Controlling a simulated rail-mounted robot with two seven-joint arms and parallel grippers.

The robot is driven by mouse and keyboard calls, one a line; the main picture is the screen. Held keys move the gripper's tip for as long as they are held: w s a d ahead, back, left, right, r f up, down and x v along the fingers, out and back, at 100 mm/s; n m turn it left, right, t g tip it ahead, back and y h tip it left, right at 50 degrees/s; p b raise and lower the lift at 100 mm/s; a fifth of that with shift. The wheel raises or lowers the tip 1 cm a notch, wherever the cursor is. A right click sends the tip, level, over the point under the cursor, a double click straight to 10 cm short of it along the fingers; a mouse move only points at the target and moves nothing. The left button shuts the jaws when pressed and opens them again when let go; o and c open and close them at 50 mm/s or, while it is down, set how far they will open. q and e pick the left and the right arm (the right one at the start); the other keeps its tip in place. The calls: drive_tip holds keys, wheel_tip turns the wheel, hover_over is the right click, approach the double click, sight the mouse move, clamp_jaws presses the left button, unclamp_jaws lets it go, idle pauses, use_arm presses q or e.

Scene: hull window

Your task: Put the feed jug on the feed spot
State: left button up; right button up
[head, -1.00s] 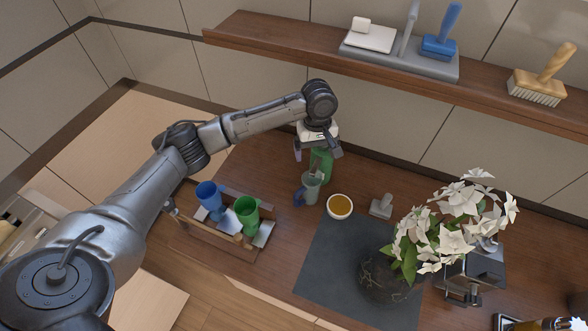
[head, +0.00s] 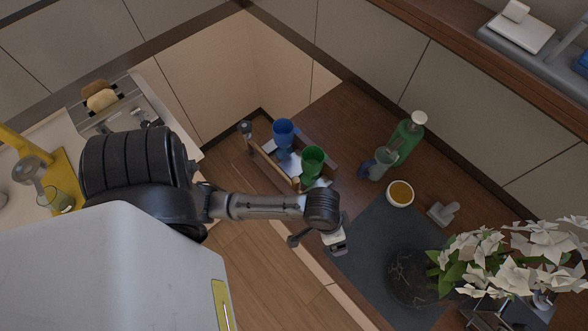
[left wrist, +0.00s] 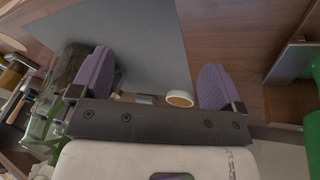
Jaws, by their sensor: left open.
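A small grey-green translucent jug with a blue handle (head: 383,161), which I take for the feed jug, stands upright on the wooden counter, in front of a green bottle (head: 408,134). I cannot make out the jug in the left wrist view. No marked feed spot can be told apart; a dark grey mat (head: 364,243) lies on the counter and shows in the left wrist view (left wrist: 140,40). My left gripper (head: 335,244) is open and empty near the counter's front edge, by the mat's near left corner. Its purple fingers (left wrist: 157,85) stand wide apart. My right gripper is out of view.
A bowl of amber liquid (head: 400,194) sits beside the jug. A shelf overhangs the back.

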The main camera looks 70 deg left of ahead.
use_arm(q)
drive_tip(key=s+a+r+m+y, duration=0.1)
drive_tip(key=s+a, duration=0.3)
drive_tip(key=s, duration=0.6)
drive_tip(key=shift+a+r+t+y, duration=0.25)
drive_tip(key=shift+t+y, duration=0.15)
drive_tip(key=shift+y, duration=0.2)
drive_tip(key=shift+w, duration=0.1)
idle(0.4)
